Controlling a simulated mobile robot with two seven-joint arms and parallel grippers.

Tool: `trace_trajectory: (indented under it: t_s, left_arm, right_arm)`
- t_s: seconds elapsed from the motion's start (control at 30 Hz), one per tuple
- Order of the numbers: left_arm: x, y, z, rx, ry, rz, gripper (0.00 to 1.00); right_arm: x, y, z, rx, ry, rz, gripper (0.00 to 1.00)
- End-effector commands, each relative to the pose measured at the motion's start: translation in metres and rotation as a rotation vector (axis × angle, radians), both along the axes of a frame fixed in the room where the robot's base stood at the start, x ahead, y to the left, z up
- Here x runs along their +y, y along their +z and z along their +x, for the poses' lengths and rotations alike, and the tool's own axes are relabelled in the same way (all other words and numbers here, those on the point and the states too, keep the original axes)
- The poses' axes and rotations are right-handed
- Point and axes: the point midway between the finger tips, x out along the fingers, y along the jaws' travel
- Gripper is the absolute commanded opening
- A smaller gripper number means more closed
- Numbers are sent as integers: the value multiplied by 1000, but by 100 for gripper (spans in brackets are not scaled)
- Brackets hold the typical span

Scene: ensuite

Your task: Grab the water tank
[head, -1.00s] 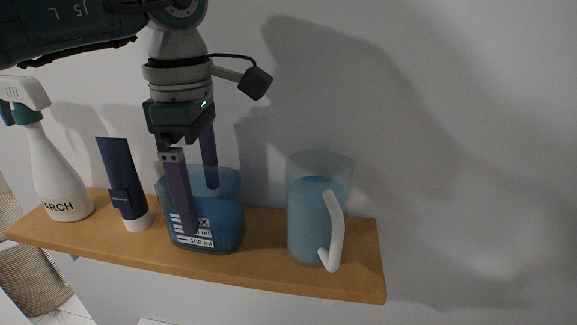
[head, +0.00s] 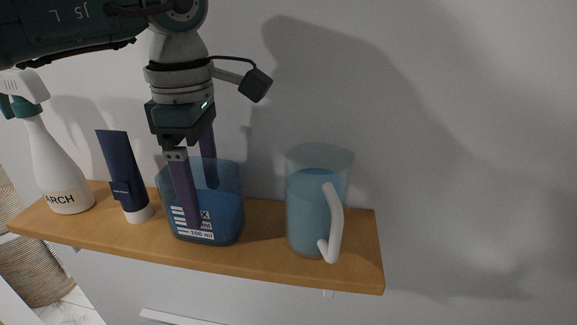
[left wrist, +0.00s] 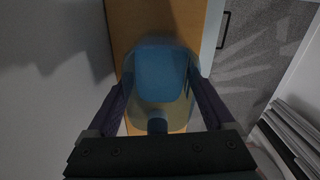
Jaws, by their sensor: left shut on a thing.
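The water tank (head: 229,208) is a clear, squarish open container with blue liquid and white measuring marks. It sits upright on the wooden shelf (head: 265,262), between a tube and a jug. My left gripper (head: 203,206) reaches down from above and is shut on the tank, one purple finger across its marked front and the other at its far side. In the left wrist view the tank (left wrist: 160,72) lies between the two fingers, over the shelf. My right gripper is not in view.
A clear jug (head: 312,212) with blue liquid and a white handle stands right of the tank. A dark blue tube (head: 123,175) and a white spray bottle (head: 58,170) stand to the left. The grey wall is close behind. Space above the shelf's right end is clear.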

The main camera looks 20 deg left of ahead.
Motion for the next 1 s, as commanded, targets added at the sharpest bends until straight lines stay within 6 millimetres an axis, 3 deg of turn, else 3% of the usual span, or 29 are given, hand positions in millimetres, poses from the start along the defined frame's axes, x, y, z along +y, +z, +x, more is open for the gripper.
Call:
trace_trajectory:
  t_s: [0.13, 0.57, 0.77, 1.0]
  left_arm:
    - [0, 1, 0, -1, 0, -1, 8]
    - [1, 6, 1, -3, 1, 0, 8]
    - [2, 19, 1, -3, 3, 0, 8]
    - [5, 49, 2, -3, 7, 0, 8]
  right_arm:
    - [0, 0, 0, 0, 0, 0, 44]
    - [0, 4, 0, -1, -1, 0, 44]
    - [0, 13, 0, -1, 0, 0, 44]
    - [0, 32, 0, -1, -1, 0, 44]
